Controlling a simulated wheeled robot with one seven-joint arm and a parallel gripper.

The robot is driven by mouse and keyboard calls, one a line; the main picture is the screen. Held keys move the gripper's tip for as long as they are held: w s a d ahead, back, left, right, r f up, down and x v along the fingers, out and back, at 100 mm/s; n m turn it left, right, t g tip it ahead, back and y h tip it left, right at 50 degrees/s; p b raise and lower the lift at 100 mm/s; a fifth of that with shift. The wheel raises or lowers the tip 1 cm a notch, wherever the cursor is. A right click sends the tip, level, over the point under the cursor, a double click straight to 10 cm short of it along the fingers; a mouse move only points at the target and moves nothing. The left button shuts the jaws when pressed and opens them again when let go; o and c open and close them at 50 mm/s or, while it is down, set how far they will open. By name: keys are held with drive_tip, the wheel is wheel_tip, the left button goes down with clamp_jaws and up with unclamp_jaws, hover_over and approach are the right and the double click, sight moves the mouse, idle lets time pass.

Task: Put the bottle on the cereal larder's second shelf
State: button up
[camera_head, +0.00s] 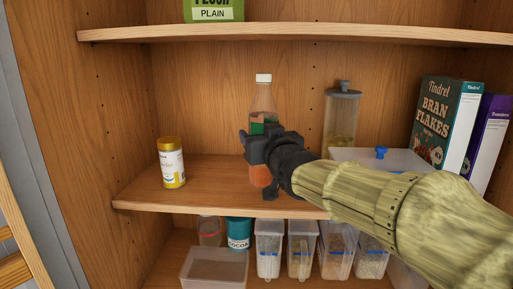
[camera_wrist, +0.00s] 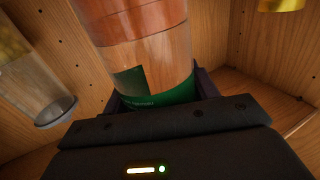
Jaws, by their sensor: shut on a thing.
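A clear bottle (camera_head: 263,98) with a white cap, a green label and an orange lower part is upright at the middle shelf (camera_head: 205,189) of the wooden larder. My gripper (camera_head: 256,148) is shut around the bottle. In the wrist view the bottle (camera_wrist: 145,60) stands between the fingers of my gripper (camera_wrist: 155,100), which close at its green label. The bottle's base is partly hidden by my gripper in the head view, and I cannot tell whether it touches the shelf.
A yellow-lidded jar (camera_head: 171,163) stands left on the same shelf. A tall glass canister (camera_head: 341,115), a clear lidded box (camera_head: 380,158) and cereal boxes (camera_head: 442,125) stand right. Several bins (camera_head: 300,248) fill the shelf below. The upper shelf board (camera_head: 300,33) is overhead. Bare shelf lies beside the jar.

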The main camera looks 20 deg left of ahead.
drive_tip(key=f, duration=0.1)
drive_tip(key=a+f, duration=0.1)
drive_tip(key=f+b, duration=0.1)
drive_tip(key=shift+w+a+f, duration=0.15)
drive_tip(key=shift+a, duration=0.2)
drive_tip(key=shift+w+d+f, duration=0.1)
drive_tip(key=shift+d, duration=0.15)
drive_tip(key=o, duration=1)
drive_tip(key=shift+w+d+f, duration=0.1)
drive_tip(key=shift+w+d, duration=0.05)
drive_tip(key=shift+w, duration=0.05)
drive_tip(key=o, duration=0.3)
drive_tip(key=shift+o, duration=0.4)
drive_tip(key=shift+s, duration=0.35)
drive_tip(key=shift+a, duration=0.25)
drive_tip(key=shift+s, duration=0.15)
drive_tip(key=b+v, duration=0.5)
drive_tip(key=v, duration=0.7)
drive_tip(key=shift+w+d, duration=0.2)
